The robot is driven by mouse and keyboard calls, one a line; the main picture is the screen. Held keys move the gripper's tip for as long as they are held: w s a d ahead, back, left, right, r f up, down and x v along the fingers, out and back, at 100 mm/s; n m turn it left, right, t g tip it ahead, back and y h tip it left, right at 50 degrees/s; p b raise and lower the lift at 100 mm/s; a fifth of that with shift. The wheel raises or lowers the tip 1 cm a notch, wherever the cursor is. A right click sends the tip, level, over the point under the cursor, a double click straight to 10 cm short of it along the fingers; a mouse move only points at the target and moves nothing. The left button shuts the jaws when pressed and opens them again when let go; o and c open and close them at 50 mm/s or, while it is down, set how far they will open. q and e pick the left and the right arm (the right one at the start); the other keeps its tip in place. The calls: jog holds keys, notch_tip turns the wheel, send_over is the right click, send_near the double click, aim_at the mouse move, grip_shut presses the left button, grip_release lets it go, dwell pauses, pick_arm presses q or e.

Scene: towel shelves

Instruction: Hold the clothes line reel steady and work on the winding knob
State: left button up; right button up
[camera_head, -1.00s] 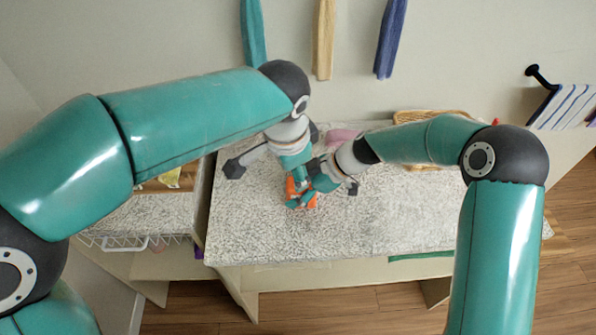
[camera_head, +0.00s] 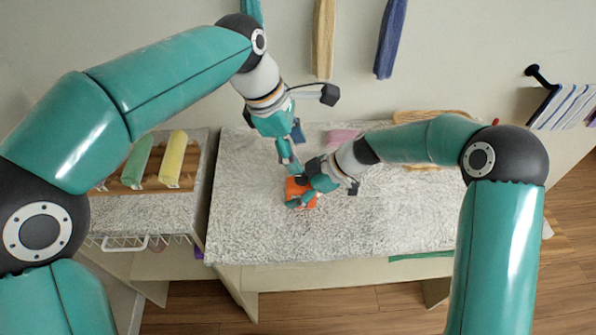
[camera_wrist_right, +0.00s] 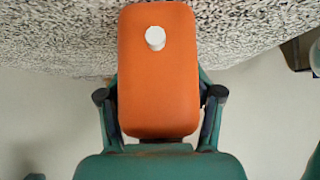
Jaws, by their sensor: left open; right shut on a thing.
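The orange clothes line reel (camera_head: 297,189) is on the speckled counter, partly covered by my right gripper. In the right wrist view, the reel (camera_wrist_right: 158,85) is a rounded orange block with a small white winding knob (camera_wrist_right: 155,38) near its far end. My right gripper (camera_head: 303,195) is shut on the reel, with one finger on each side in the wrist view. My left gripper (camera_head: 291,154) is open, just above and behind the reel in the head view. It looks clear of the knob, which I cannot make out in the head view.
The speckled counter (camera_head: 245,220) is bare to the left and front of the reel. A pink cloth (camera_head: 343,137) and a wicker basket (camera_head: 435,117) lie behind. Rolled green (camera_head: 137,160) and yellow towels (camera_head: 173,158) sit on the left unit. Towels hang on the wall.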

aim_at(300, 176)
pick_arm(q)
jog(key=w+a+f+n, duration=0.2)
jog(key=w+a+n, duration=0.1)
jog(key=w+a, duration=0.1)
jog(key=shift+h, duration=0.4)
jog(key=x, duration=1.1)
jog(key=shift+s+d+f, duration=0.1)
jog(key=shift+d+f, duration=0.15)
jog(key=shift+d, duration=0.05)
grip_shut()
jog(key=m+g, duration=0.1)
jog(key=m, duration=0.2)
